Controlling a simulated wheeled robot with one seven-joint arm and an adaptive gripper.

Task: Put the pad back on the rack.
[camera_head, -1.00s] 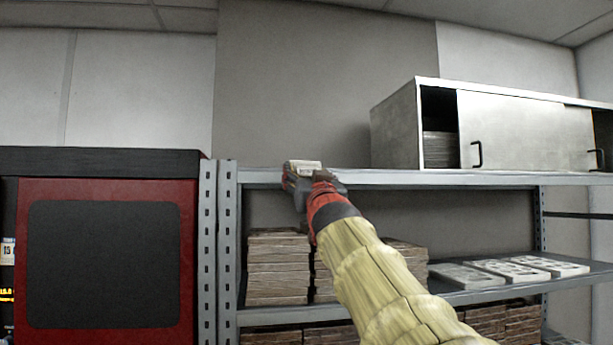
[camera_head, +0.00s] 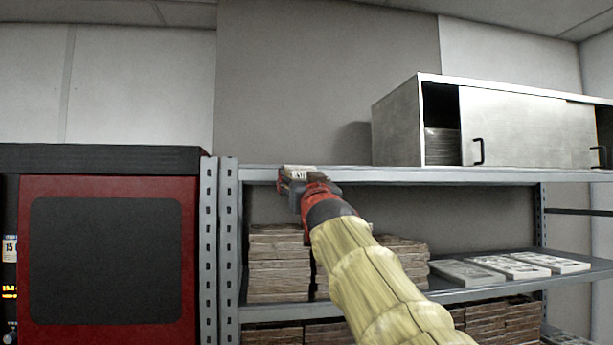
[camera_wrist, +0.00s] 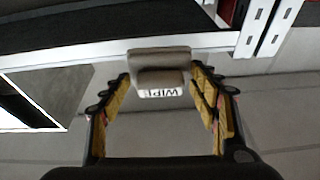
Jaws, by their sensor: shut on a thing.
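The pad (camera_head: 299,173) is a small pale grey block with dark lettering, held at the left part of the rack's top shelf (camera_head: 400,175). In the wrist view the pad (camera_wrist: 160,58) shows the word WIPE, and it sits between the fingertips against the shelf's front beam (camera_wrist: 90,53). My gripper (camera_wrist: 160,72) is shut on the pad, with a yellow-lined finger on either side. My gripper also shows in the head view (camera_head: 299,182), at the height of the shelf edge. Whether the pad touches the shelf cannot be told.
A grey metal cabinet (camera_head: 395,128) with sliding doors stands on the top shelf to the right. Brown stacks (camera_head: 278,265) and pale flat blocks (camera_head: 513,266) lie on the shelf below. A red and black machine (camera_head: 105,250) stands left of the rack's upright (camera_head: 228,260).

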